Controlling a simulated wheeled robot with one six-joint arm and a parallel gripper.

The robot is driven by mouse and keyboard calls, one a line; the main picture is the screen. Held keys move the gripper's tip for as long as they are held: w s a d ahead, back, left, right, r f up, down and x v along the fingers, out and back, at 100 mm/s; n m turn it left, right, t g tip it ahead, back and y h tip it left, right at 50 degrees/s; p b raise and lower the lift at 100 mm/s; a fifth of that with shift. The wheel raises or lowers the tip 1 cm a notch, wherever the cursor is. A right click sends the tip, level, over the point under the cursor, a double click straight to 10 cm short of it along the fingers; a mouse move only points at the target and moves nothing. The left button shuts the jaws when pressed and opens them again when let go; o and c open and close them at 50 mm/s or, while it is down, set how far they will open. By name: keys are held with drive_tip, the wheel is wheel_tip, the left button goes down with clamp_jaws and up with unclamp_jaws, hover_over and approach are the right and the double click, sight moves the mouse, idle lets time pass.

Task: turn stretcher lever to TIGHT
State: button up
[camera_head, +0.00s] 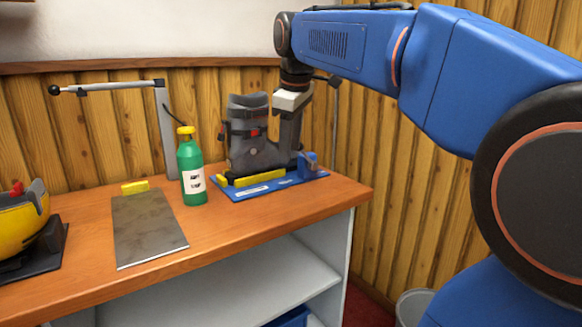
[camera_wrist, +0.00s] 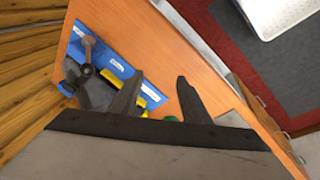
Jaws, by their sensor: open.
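The boot stretcher is a blue base plate (camera_head: 250,190) with yellow blocks, at the right end of the bench, and it also shows in the wrist view (camera_wrist: 117,57). A grey ski boot (camera_head: 250,140) stands upright on it. At the plate's right end is a blue block (camera_head: 308,162). In the wrist view a short brownish-grey lever-like piece (camera_wrist: 88,46) sits at the plate's upper left; its setting cannot be read. My gripper (camera_head: 290,148) points down right beside the boot. In the wrist view its fingers (camera_wrist: 160,78) are apart with nothing between them.
A green bottle (camera_head: 192,172) with a yellow cap stands left of the boot. A metal plate (camera_head: 147,228), a yellow block (camera_head: 135,187) and a post with a horizontal arm (camera_head: 165,130) are further left.

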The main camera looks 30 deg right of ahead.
drive_tip(key=shift+m, duration=0.7)
drive_tip(key=shift+s+a+f, duration=0.35)
drive_tip(key=shift+s+f, duration=0.3)
drive_tip(key=shift+f, duration=0.05)
drive_tip(key=shift+s+a+f, duration=0.3)
drive_tip(key=shift+s+f, duration=0.3)
drive_tip(key=shift+f, duration=0.05)
drive_tip(key=shift+s+a+f, duration=0.35)
drive_tip(key=shift+s+f, duration=0.3)
drive_tip(key=shift+f, duration=0.05)
drive_tip(key=shift+c, duration=0.4)
drive_tip(key=c, duration=0.5)
drive_tip(key=shift+w+f+n, duration=0.2)
drive_tip(key=shift+f+n, duration=0.05)
drive_tip(key=shift+n, duration=0.05)
clamp_jaws()
drive_tip(key=w+a+r+n+h, duration=0.1)
drive_tip(key=w+a+n+h, duration=0.3)
drive_tip(key=w+n+h, duration=0.9)
drive_tip(key=w+d+f+n, duration=0.1)
drive_tip(key=w+d+f, duration=0.1)
drive_tip(key=d, duration=1)
drive_tip(key=shift+w+y, duration=0.3)
drive_tip(key=shift+w, duration=0.4)
